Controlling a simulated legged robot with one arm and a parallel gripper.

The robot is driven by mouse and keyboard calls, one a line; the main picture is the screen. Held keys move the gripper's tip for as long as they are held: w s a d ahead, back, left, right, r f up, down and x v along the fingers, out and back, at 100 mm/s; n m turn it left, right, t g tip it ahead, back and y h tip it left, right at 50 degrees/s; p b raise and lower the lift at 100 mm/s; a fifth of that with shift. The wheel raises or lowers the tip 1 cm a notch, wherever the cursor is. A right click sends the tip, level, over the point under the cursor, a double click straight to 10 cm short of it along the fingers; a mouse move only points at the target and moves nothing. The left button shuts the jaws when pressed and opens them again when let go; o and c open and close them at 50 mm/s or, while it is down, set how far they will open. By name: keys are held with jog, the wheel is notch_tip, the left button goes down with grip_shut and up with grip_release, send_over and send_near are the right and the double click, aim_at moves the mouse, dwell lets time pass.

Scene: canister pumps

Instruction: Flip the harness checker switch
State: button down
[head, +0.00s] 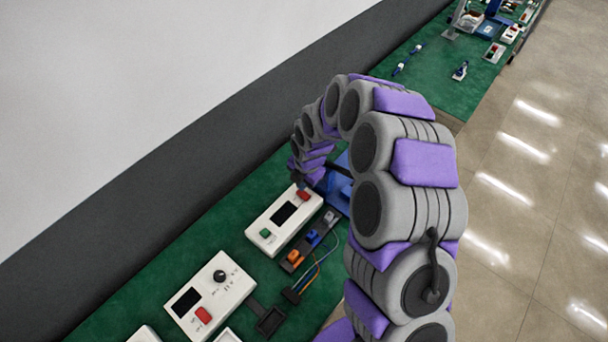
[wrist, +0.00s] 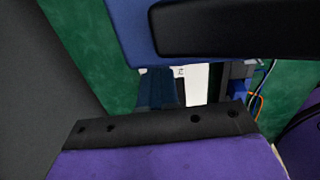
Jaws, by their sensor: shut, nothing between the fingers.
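The harness checker (head: 272,232) is a white box on the green bench mat, with a green button (head: 265,233), a dark display (head: 284,214) and a red switch (head: 303,195) at its far end. My gripper (head: 299,184) is at that far end, close to the red switch; I cannot tell whether it touches. In the wrist view the dark blue fingers (wrist: 158,90) are shut and empty, in front of part of the white box (wrist: 195,82). The switch is hidden there, so its position cannot be read.
A connector strip (head: 305,243) with orange, blue and grey plugs and loose wires lies right of the checker. Another white box (head: 209,295) with a knob and red button stands nearer. A grey wall strip (head: 130,220) borders the bench on the left.

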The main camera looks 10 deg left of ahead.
aim_at(303, 195)
notch_tip(303, 195, down, 2)
jog(key=shift+a+f, duration=0.15)
jog(key=shift+f, duration=0.1)
